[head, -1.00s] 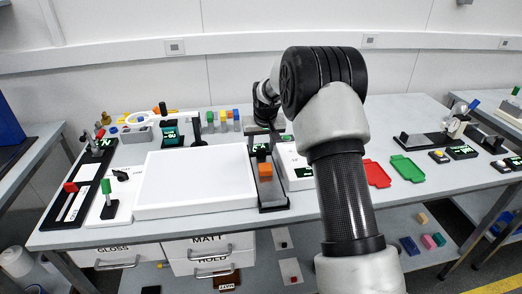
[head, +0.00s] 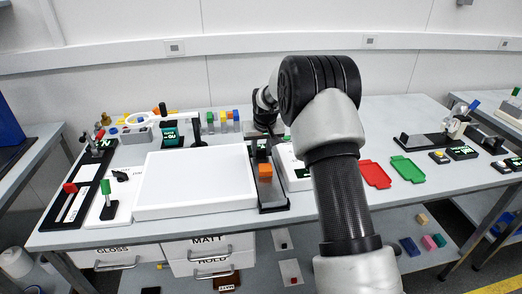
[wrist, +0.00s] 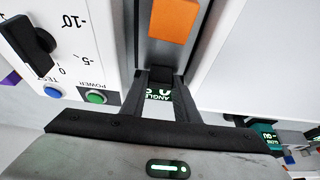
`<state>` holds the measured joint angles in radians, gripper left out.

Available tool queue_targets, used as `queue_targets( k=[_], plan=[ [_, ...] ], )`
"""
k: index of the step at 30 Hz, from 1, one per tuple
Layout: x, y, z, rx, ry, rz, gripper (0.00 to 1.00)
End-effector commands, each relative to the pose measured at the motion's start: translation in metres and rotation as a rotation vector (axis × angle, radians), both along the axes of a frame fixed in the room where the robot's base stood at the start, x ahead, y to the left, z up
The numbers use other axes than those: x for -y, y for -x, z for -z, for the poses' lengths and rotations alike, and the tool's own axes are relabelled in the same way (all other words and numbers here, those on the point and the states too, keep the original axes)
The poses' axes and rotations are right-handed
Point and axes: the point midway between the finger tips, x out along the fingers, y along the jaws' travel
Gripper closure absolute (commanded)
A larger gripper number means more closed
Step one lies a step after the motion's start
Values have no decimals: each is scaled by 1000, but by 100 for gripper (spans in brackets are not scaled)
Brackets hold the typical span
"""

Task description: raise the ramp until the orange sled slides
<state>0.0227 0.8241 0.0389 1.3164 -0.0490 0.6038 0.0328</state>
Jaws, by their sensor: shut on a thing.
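The orange sled (head: 265,171) sits on the narrow grey ramp (head: 272,192), right of the large white panel. The wrist view shows the sled (wrist: 173,20) at the top and the bare ramp surface (wrist: 172,54) just below it. My gripper (wrist: 160,76) is shut on the dark tab (wrist: 160,73) at the ramp's far end, apart from the sled. A display lettered ANGLE (wrist: 160,92) shows between my fingers; its number is partly hidden. In the head view my arm hides much of that end. I see no clear tilt of the ramp.
The white panel (head: 195,183) lies close left of the ramp. A white box with a black dial (wrist: 30,40), a blue TEST button (wrist: 53,92) and a green POWER button (wrist: 95,97) stands close by. Red (head: 376,173) and green (head: 407,168) trays lie to the right.

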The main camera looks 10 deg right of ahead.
Motion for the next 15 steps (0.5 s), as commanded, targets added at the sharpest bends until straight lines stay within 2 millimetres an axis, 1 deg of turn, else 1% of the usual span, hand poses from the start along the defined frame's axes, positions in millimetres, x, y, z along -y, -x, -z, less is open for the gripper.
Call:
queue_targets(
  k=[2, 5, 10, 11, 13, 15],
  plan=[
    [0, -1, -4, 32, 0, 0, 100],
    [0, 0, -17, 101, 0, 0, 100],
    [0, 7, -45, 223, 0, 0, 100],
    [0, 10, -50, 237, 0, 0, 100],
    [0, 15, -67, 258, 0, 0, 100],
    [0, 20, -77, 256, 0, -1, 100]
  ],
)
